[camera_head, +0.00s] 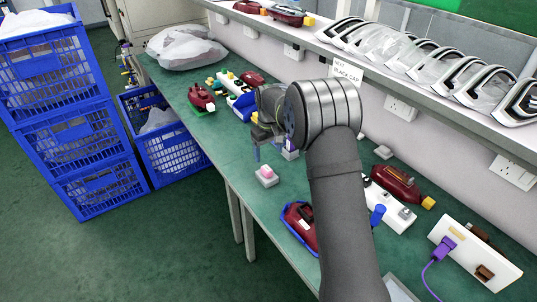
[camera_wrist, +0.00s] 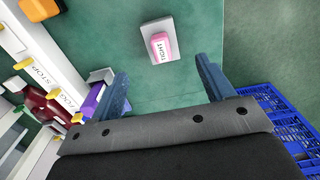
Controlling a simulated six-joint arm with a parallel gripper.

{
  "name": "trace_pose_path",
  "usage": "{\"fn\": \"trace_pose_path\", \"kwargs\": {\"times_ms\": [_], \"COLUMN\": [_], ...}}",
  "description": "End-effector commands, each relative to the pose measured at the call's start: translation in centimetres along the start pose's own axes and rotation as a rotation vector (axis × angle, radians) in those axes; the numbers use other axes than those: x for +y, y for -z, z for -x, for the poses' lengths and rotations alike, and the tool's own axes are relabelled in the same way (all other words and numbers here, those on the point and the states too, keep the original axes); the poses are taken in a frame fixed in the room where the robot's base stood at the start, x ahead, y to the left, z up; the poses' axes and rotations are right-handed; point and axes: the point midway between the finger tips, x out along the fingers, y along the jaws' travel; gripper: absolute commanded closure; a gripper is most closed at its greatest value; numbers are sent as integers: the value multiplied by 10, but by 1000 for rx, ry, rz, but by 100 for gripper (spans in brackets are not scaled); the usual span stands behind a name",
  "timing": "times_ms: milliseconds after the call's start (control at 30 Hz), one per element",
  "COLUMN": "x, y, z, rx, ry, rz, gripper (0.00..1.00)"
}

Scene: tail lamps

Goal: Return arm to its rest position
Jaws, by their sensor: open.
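My gripper (camera_head: 268,150) hangs over the middle of the green bench in the head view, at the end of my arm. In the wrist view my gripper (camera_wrist: 163,82) has its two blue fingers spread wide apart, with nothing between them but bench surface. A small pale block with a pink top (camera_head: 267,174) stands on the bench near the gripper, apart from it. In the wrist view that pink-topped block (camera_wrist: 162,47) lies ahead of the fingertips, with partly readable lettering. My arm hides part of the bench behind it.
Red tail lamps lie at the bench's left (camera_head: 202,98), front (camera_head: 300,226) and right (camera_head: 396,184). A white fixture with a purple plug (camera_head: 472,255) is at far right. Blue crates (camera_head: 95,190) stand left. A shelf (camera_head: 420,88) with clear lamp covers runs above the back.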

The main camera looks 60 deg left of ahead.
Motion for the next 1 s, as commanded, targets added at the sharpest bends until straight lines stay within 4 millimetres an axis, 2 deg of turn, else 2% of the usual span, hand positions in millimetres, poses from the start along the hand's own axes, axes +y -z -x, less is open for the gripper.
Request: {"fn": "trace_pose_path", "kwargs": {"times_ms": [233,367,933,967,1000], "x": [0,0,0,0,0], "y": [0,0,-1,-1,1], "z": [-2,-11,-120,-125,-119], "rx": [0,-2,-3,-2,4], "ry": [0,1,1,1,-1], "rz": [0,0,0,0,0], "gripper": [26,26,26,26,26]}}
